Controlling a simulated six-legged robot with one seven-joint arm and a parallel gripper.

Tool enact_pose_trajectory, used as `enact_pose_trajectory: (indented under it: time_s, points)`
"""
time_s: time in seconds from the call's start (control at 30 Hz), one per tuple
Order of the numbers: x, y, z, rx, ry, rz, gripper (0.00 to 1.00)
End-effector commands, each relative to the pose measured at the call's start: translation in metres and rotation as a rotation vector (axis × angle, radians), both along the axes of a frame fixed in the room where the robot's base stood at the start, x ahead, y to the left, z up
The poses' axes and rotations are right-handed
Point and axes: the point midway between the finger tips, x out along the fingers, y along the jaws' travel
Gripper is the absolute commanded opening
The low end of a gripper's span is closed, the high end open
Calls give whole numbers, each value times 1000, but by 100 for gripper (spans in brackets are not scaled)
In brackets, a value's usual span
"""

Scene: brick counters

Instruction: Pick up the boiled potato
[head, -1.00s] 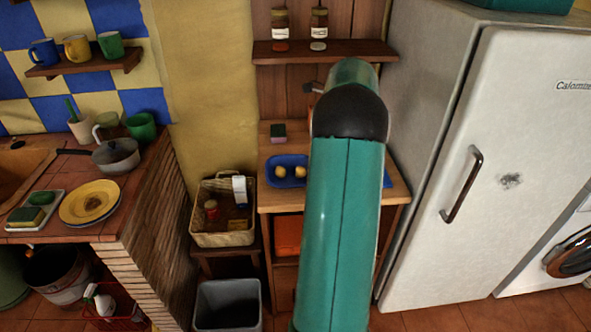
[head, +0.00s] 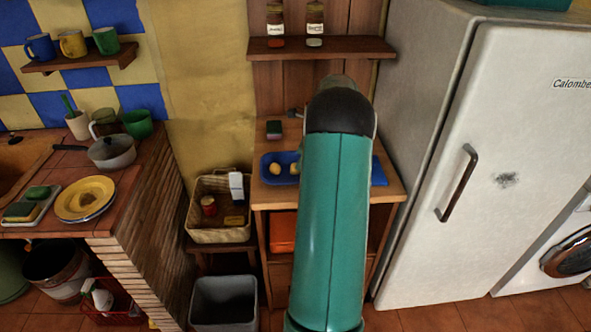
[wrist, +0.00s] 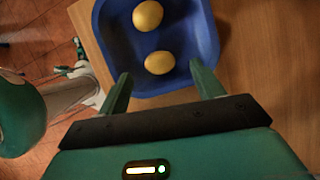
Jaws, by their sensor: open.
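Two yellow potatoes lie in a blue tray (wrist: 203,38) on a small wooden table. In the wrist view one potato (wrist: 147,16) is farther from my gripper and the other potato (wrist: 159,63) is nearer. My gripper (wrist: 158,80) is open and empty, its two green fingers either side of the near potato's front edge, above the tray; the height gap is hard to tell. In the head view the tray (head: 268,177) shows one potato (head: 275,169) clearly and part of the other (head: 294,168); my arm hides the rest and my gripper.
A dark green sponge-like block (head: 274,129) sits behind the tray on the table (head: 262,196). A blue item (head: 379,172) lies right of my arm. A shelf with jars (head: 325,47) is above, a fridge (head: 470,180) right, a basket (head: 218,232) left.

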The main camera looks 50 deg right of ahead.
Motion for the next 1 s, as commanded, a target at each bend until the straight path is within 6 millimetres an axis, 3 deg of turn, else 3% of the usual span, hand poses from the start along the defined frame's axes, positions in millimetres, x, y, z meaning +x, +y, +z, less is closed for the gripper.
enact_pose_trajectory:
  time_s: [0.23, 0.53, 0.77, 1.0]
  points:
    - [8, 8, -35, 3, 1, 1, 67]
    - [9, 9, -40, 0, 0, 1, 67]
    - [9, 9, -40, 0, 0, 1, 22]
    - [9, 9, -40, 0, 0, 1, 19]
